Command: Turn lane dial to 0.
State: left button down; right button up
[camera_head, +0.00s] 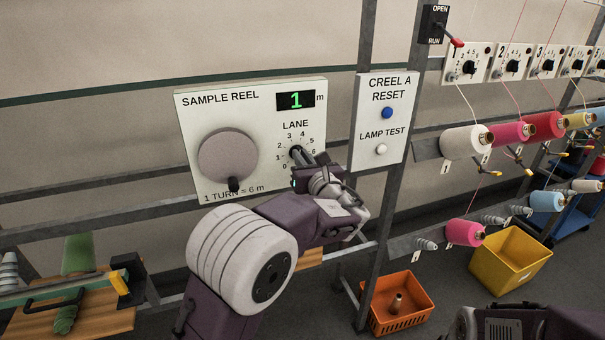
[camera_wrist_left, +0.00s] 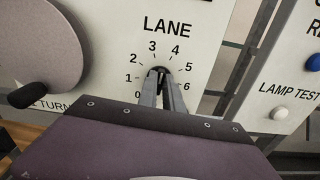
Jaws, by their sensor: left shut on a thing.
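The lane dial (camera_wrist_left: 160,70) is a small dark knob under the word LANE on the white sample reel panel (camera_head: 253,182), ringed by numbers from 0 to 6. My left gripper (camera_head: 297,153) is shut on the dial; its two fingers also show in the left wrist view (camera_wrist_left: 161,88), reaching up to the knob. The fingers cover most of the dial, so I cannot tell which number it points to. The green display (camera_head: 296,100) above it reads 1 m. My right gripper does not show clearly; only a dark part of my body shows at the bottom right.
The large reel disc (camera_head: 228,155) with its black handle (camera_head: 234,184) is left of the dial. To the right, a white panel (camera_head: 367,125) carries a blue reset button (camera_head: 387,113) and a white lamp test button (camera_head: 381,149). Yarn cones and metal frame posts stand further right.

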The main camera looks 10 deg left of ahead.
pick_arm(q)
jog(key=shift+s+a+f+n+b, duration=0.1)
jog(key=shift+f+n+b, duration=0.1)
jog(key=shift+n+b, duration=4.15)
jog(key=shift+w+a+f+n+b, duration=0.1)
jog(key=shift+f+n+b, duration=0.15)
jog(key=shift+n+b, duration=4.15)
jog(key=shift+s+f+n+b, duration=0.1)
jog(key=shift+f+n+b, duration=0.1)
jog(key=shift+n+b, duration=4.15)
jog(key=n+p, duration=0.2)
jog(key=shift+n, duration=0.4)
jog(key=c, duration=1.5)
grip_release()
